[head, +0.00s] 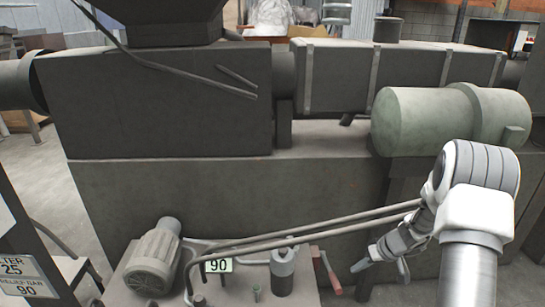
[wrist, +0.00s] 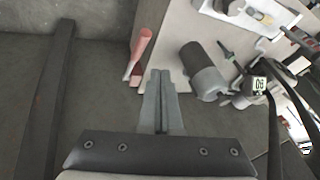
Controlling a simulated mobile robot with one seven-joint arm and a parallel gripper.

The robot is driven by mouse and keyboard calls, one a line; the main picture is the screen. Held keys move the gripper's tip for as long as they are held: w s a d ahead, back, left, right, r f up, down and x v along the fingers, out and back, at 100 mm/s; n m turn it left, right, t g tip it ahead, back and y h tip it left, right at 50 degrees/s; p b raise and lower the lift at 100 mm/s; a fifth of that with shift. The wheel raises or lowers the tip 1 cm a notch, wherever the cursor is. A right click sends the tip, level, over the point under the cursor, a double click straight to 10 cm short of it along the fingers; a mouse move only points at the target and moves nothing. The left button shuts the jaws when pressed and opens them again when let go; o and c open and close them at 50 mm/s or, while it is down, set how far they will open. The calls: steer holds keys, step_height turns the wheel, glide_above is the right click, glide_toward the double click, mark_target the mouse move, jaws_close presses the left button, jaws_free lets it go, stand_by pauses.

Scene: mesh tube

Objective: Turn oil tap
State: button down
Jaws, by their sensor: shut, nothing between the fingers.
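The oil tap shows as a red lever handle (head: 331,276) at the right edge of the pump unit in the head view. In the wrist view the red handle (wrist: 141,50) stands just left of and beyond my fingertips, with a paler metal end nearest me. My gripper (head: 360,266) is to the right of the handle in the head view. In the wrist view its fingers (wrist: 160,74) are together and empty. A gap shows between fingers and handle, though its depth is hard to judge.
A grey cylinder (head: 283,272) and a motor (head: 152,262) stand on the pump base, beside a "90" label (head: 218,265). Two long pipes (head: 330,222) run above the base toward my arm. A large dark machine (head: 230,200) stands behind. A dark bar (wrist: 48,95) crosses the wrist view's left side.

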steer(key=s+a+r, duration=0.3)
steer(key=r, duration=0.5)
steer(key=s+a+r+h, duration=0.1)
steer(key=s+a+r, duration=0.2)
steer(key=r, duration=0.4)
steer(key=s+a+r, duration=0.3)
steer(key=r, duration=0.5)
steer(key=s+a+r+m+t+h, duration=0.15)
steer(key=s+r, duration=0.35)
steer(key=s, duration=0.5)
steer(key=s+a+r+m+t+h, duration=0.15)
steer(key=s+r, duration=0.25)
steer(key=s, duration=0.6)
step_height(320, 180, up, 22)
steer(key=p, duration=2.1)
steer(key=shift+d+f+g, duration=0.15)
steer(key=shift+d+g, duration=0.05)
steer(key=shift+g, duration=0.2)
